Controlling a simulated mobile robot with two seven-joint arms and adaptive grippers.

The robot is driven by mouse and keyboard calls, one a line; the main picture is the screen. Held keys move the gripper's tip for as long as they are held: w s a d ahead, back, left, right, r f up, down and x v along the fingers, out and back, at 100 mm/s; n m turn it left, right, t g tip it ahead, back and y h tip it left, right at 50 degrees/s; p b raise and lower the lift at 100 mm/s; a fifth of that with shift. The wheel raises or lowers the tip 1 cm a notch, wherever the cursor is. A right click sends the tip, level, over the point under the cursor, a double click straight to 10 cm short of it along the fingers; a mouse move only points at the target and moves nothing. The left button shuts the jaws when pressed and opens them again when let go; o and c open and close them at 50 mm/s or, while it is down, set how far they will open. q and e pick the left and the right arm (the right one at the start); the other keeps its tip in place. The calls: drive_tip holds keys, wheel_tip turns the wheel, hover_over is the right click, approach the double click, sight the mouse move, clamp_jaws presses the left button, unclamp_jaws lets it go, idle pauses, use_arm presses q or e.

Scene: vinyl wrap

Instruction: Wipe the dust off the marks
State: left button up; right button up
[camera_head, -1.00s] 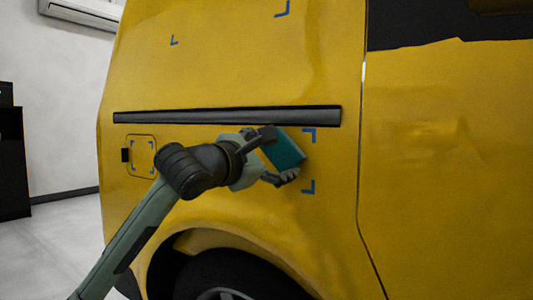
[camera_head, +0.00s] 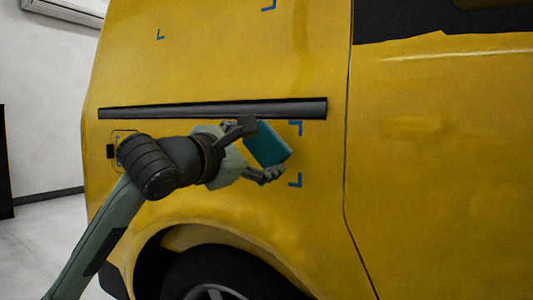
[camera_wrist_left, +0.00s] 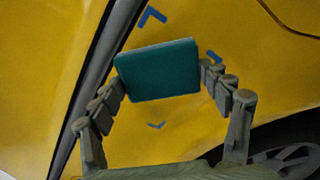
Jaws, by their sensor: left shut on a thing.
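My left gripper (camera_head: 262,150) is shut on a teal block-shaped wiping pad (camera_head: 268,145) in front of the yellow van's side panel. In the left wrist view the pad (camera_wrist_left: 158,70) sits between the two fingers; I cannot tell whether it touches the panel. Blue corner marks are on the panel: an upper right one (camera_head: 296,127) and a lower right one (camera_head: 296,180) beside the gripper, plus an upper left one (camera_head: 160,34) and a top one (camera_head: 269,4) above the black strip. The wrist view shows marks around the pad (camera_wrist_left: 151,17). Dust is not distinguishable. My right gripper is not visible.
The yellow van (camera_head: 430,170) fills most of the view. A black trim strip (camera_head: 215,108) runs above the gripper. A wheel (camera_head: 225,275) is below. A small flap (camera_head: 126,140) is partly hidden behind my arm. Clear floor (camera_head: 50,235) lies at the left.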

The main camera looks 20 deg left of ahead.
use_arm(q)
drive_tip(key=shift+s+a, duration=0.1)
drive_tip(key=shift+s, duration=0.95)
drive_tip(key=shift+s+a+b, duration=0.15)
drive_tip(key=shift+s+b, duration=0.45)
drive_tip(key=shift+s, duration=0.9)
